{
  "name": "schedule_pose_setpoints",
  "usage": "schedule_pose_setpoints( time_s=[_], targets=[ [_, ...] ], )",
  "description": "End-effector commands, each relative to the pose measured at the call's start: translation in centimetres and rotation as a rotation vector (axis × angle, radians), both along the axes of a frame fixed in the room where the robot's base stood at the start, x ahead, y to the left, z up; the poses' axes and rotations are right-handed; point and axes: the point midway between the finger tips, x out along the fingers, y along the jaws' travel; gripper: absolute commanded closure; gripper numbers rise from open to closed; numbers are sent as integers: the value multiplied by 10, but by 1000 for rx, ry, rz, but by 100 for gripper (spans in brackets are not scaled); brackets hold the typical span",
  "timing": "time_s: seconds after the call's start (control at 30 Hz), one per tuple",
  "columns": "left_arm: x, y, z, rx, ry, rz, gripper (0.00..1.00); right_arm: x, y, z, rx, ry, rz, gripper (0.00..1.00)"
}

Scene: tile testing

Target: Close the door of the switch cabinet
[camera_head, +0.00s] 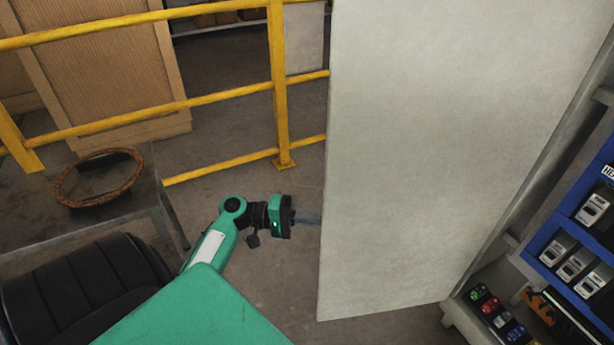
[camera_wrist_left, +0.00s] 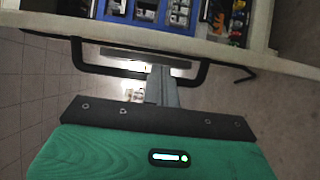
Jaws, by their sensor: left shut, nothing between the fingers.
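The switch cabinet's door (camera_head: 440,150) is a large pale grey panel, standing wide open in the middle of the head view. The cabinet (camera_head: 560,230) is at the right, its inside exposed. My left gripper (camera_head: 308,218), on a green arm, is at the door's left edge; its fingertips reach the panel's edge. In the left wrist view, the shut, empty fingers (camera_wrist_left: 162,85) overlap a black bar handle (camera_wrist_left: 90,68) beside the door's pale edge (camera_wrist_left: 50,22). I cannot tell whether they touch the handle. My right gripper is not in view.
Yellow railings (camera_head: 230,95) stand behind on the left. A table (camera_head: 135,185) with a brown ring-shaped item (camera_head: 72,190) and a black chair (camera_head: 75,290) are at the left. Coloured switches (camera_head: 492,308) sit low inside the cabinet. Floor is clear between the railings and door.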

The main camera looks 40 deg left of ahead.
Motion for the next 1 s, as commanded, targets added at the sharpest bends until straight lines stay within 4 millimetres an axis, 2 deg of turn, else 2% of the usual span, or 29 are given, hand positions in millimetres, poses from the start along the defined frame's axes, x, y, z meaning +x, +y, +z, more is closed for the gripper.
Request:
schedule_pose_setpoints(
  time_s=[0.1,0.3,0.87,1.0],
  targets=[
    [13,-19,0,-2,0,0,100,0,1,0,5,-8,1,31],
    [29,-40,-1,-1,0,1,100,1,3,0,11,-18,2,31],
    [33,-48,-1,0,3,3,100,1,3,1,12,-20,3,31],
    [32,-57,0,0,3,13,100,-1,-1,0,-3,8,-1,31]
  ],
)
